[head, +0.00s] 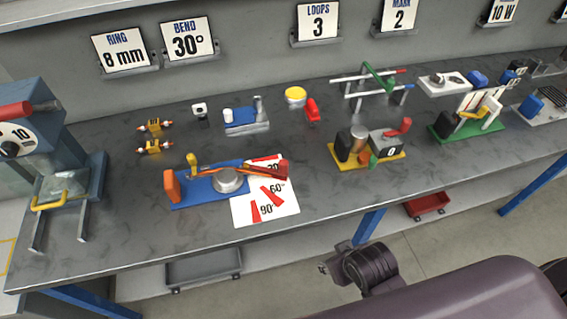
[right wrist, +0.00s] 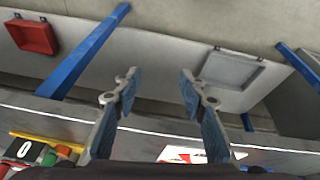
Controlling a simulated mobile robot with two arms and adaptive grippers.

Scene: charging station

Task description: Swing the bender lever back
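The bender has a blue base (head: 205,190) with an orange block (head: 172,186) at its left end and a silver round post (head: 228,180) in the middle. Its lever (head: 262,170) reaches right past the post, with its orange-red end over the 30° part of the white angle card (head: 248,217). Red 60° and 90° marks show below it. Part of the card shows at the bottom of the right wrist view (right wrist: 172,153). My right gripper (right wrist: 158,75) is open and empty, its fingers apart from the bender. My left gripper is out of view.
A yellow-based counter device (head: 365,158) stands right of the bender. A blue machine (head: 40,140) stands at the table's left end. Signs at the back read "RING 8 mm" (head: 124,50) and "BEND 30°" (head: 188,40). The table's front strip is clear. Trays lie below.

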